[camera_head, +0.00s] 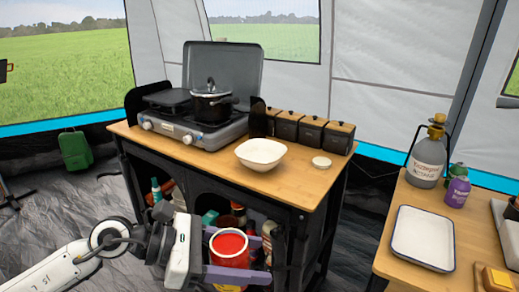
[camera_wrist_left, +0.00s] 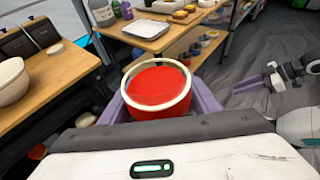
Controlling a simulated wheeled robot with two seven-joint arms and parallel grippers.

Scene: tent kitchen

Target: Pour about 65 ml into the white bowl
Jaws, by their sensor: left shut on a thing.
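The white bowl (camera_head: 261,153) stands upright on the front of the wooden stove counter; its inside looks empty. Part of it also shows at the left edge of the wrist view (camera_wrist_left: 10,82). My left gripper (camera_head: 262,257) is shut on a red container (camera_head: 230,258) with a pale rim. It holds the container upright, in front of the counter and below the bowl's height. In the wrist view the container (camera_wrist_left: 158,105) shows a red surface inside, close below the rim. My right gripper (camera_wrist_left: 255,83) is partly visible at the right of the wrist view; its opening is unclear.
A stove (camera_head: 195,125) with a dark pot (camera_head: 211,105) stands behind the bowl. Several dark canisters (camera_head: 311,131) and a small pale lid (camera_head: 321,162) are to its right. A second table at right carries a white tray (camera_head: 423,239) and bottles. Shelves below the counter hold goods.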

